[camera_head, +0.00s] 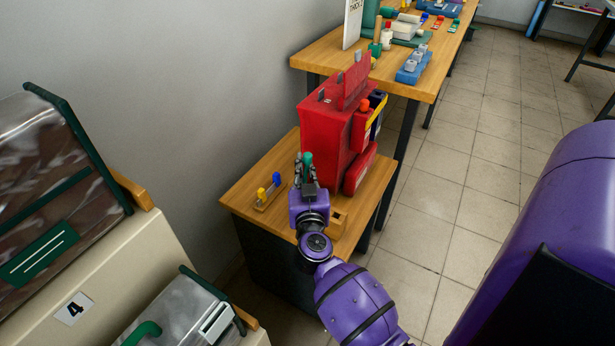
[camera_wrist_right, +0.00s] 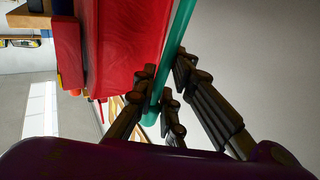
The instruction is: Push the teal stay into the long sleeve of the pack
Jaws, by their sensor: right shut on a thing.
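The red pack (camera_head: 325,130) stands upright on the small wooden table, with its top flap raised. My right gripper (camera_head: 304,168) is at the left side of the pack and is shut on the teal stay (camera_head: 308,159). In the right wrist view, the teal stay (camera_wrist_right: 178,40) is a long thin rod between the fingers (camera_wrist_right: 160,105), running beside the red pack (camera_wrist_right: 125,45) and out of the frame. The long sleeve cannot be made out, nor whether the stay's far end is inside it. My left gripper is not in view.
A wooden holder (camera_head: 264,203) with yellow and blue capped pieces stands left of my gripper. A small wooden block (camera_head: 339,222) sits near the table's front edge (camera_head: 290,236). A larger table (camera_head: 322,52) with tools is behind. Bagged comforters (camera_head: 60,190) are at left.

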